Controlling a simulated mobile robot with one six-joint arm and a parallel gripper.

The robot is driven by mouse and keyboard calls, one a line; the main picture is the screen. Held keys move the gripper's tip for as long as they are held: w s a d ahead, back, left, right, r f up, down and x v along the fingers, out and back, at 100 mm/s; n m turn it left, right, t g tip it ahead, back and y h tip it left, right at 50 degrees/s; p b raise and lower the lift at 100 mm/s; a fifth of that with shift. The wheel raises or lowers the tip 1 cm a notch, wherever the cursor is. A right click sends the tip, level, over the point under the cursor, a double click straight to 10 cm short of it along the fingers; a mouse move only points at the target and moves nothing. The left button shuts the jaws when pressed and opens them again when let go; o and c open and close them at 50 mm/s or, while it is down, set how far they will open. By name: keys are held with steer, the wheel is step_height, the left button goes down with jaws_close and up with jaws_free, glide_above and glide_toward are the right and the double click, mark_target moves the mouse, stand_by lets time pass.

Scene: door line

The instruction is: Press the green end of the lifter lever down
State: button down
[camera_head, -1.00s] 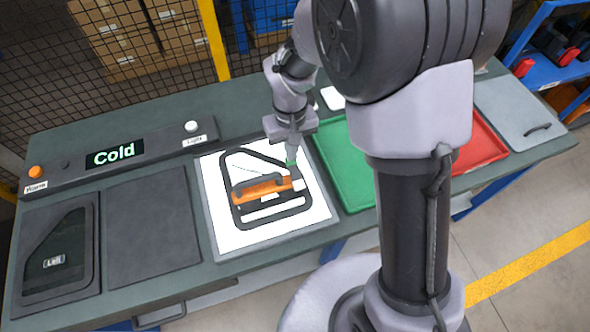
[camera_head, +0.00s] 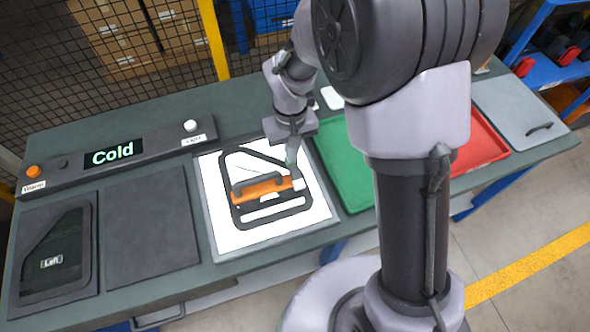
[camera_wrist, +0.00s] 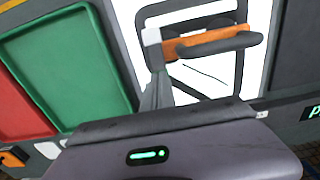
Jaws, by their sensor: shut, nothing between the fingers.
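A dark door frame (camera_head: 237,216) lies on a bright white panel (camera_head: 212,180). An orange lifter with a black handle (camera_head: 262,187) lies across it, also seen in the wrist view (camera_wrist: 212,48). A pale block sits at the lifter's end near my gripper (camera_wrist: 151,37). My gripper (camera_head: 292,162) is shut and empty, pointing down at that end. In the wrist view its fingers (camera_wrist: 156,85) reach toward the pale block; I cannot tell whether they touch. No clear green lever end shows; it may be hidden by the fingers.
A green tray (camera_head: 335,160) and a red tray (camera_head: 487,140) stand to the right. A console with a display reading Cold (camera_head: 113,153) runs along the left back. A dark door labelled Left (camera_head: 55,235) lies at far left.

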steer(key=shift+f+b, duration=0.65)
steer(key=shift+f, duration=0.25)
stand_by(0.3)
step_height(320, 180, up, 7)
steer(key=p, duration=0.5)
steer(key=shift+r+p, duration=0.1)
steer(key=shift+p, duration=0.3)
